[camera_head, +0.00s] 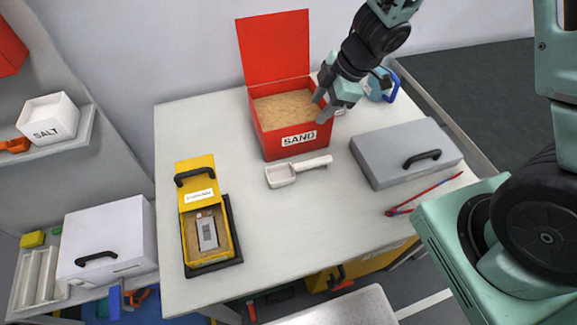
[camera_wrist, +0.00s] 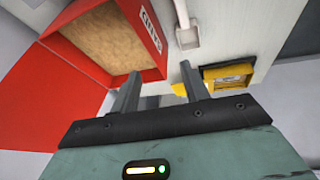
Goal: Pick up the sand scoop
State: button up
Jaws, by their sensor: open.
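The white sand scoop (camera_head: 290,173) lies on the table in front of the red sand box, its bowl to the left and its handle to the right. In the wrist view part of the scoop (camera_wrist: 187,38) shows beyond the fingers, cut off by the top edge. My gripper (camera_head: 325,97) is above the right side of the sand box in the head view, apart from the scoop. In the wrist view its two fingers (camera_wrist: 158,80) are spread with nothing between them.
The red sand box (camera_head: 277,148) stands open with its lid up. A yellow box (camera_head: 195,166) holding a pouch cell (camera_head: 207,231) is at left. A grey case (camera_head: 405,152) and a red tool (camera_head: 425,194) lie at right. The table (camera_head: 300,245) is clear in front.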

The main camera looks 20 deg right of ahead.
notch_tip(320, 180, down, 3)
jog(key=s+d+n+g, duration=0.1)
jog(key=s+d+g, duration=0.1)
jog(key=d, duration=0.1)
jog(key=b, duration=0.3)
send_near(308, 163)
jog(key=shift+n, duration=0.3)
jog(key=x, duration=0.5)
jog(key=shift+a+f, duration=0.2)
jog(key=x, duration=0.5)
jog(key=shift+d+f, duration=0.1)
jog(key=shift+d, duration=0.05)
grip_shut()
